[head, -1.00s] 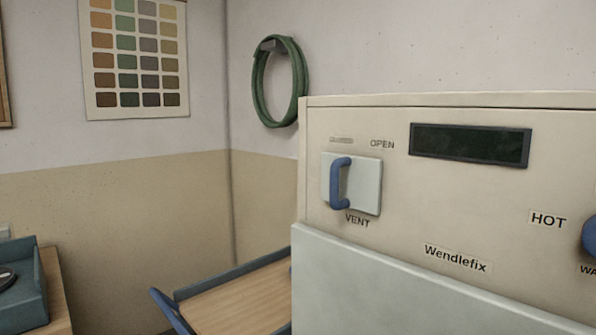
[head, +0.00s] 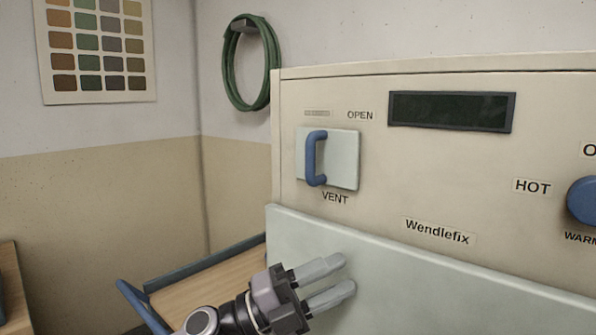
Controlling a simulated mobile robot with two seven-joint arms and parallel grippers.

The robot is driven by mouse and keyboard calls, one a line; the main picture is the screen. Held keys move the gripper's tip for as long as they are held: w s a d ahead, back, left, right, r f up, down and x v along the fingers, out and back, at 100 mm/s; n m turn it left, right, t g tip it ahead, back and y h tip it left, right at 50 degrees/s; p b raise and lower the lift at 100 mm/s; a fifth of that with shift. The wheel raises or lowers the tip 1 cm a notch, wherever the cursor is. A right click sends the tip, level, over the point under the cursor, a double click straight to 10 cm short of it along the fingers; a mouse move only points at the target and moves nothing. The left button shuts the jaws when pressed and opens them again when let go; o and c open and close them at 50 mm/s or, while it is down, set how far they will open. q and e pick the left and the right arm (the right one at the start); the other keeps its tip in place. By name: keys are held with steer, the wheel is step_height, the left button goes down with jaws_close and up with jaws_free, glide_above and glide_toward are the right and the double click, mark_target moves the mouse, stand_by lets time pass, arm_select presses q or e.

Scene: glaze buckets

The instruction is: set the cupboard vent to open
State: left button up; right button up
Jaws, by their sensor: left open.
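The cupboard (head: 340,92) is a cream cabinet marked Wendlefix. Its vent (head: 343,160) is a pale square plate at the upper left of the front, labelled VENT below. A blue upright handle (head: 315,158) sits on the plate's left part, below a small label too faint to read. The OPEN label (head: 360,115) is above the plate's right edge. My left gripper (head: 338,278) is open and empty, below the vent and in front of the pale lower panel, fingers pointing right. It is apart from the handle. My right gripper is not in view.
A dark display (head: 450,111) and a blue knob (head: 584,201) beside the HOT label are on the cupboard's front. A wooden-topped trolley (head: 205,283) with a blue rim stands left of the cupboard. A green hose coil (head: 232,72) hangs on the wall.

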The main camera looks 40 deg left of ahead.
arm_select(q)
step_height(320, 180, up, 6)
steer(key=s+d+r+m+g, duration=0.15)
steer(key=m+g, duration=0.25)
steer(key=m, duration=0.5)
steer(key=m+t+y+b, duration=0.2)
steer(key=m+t+y, duration=0.25)
steer(key=y, duration=0.55)
glide_toward(307, 145)
steer(key=x, duration=0.2)
steer(key=shift+n+t, duration=0.25)
steer(key=shift+n, duration=0.2)
steer(key=p+x, duration=0.3)
steer(key=x, duration=0.2)
steer(key=shift+w+d+r, duration=0.1)
steer(key=shift+w, duration=0.15)
steer(key=shift+w+d+f+p, duration=0.1)
steer(key=shift+w+p, duration=0.15)
steer(key=shift+w, duration=0.15)
steer(key=shift+w+d+f+p, duration=0.15)
steer(key=shift+w+p, duration=0.1)
steer(key=shift+w, duration=0.15)
jaws_close()
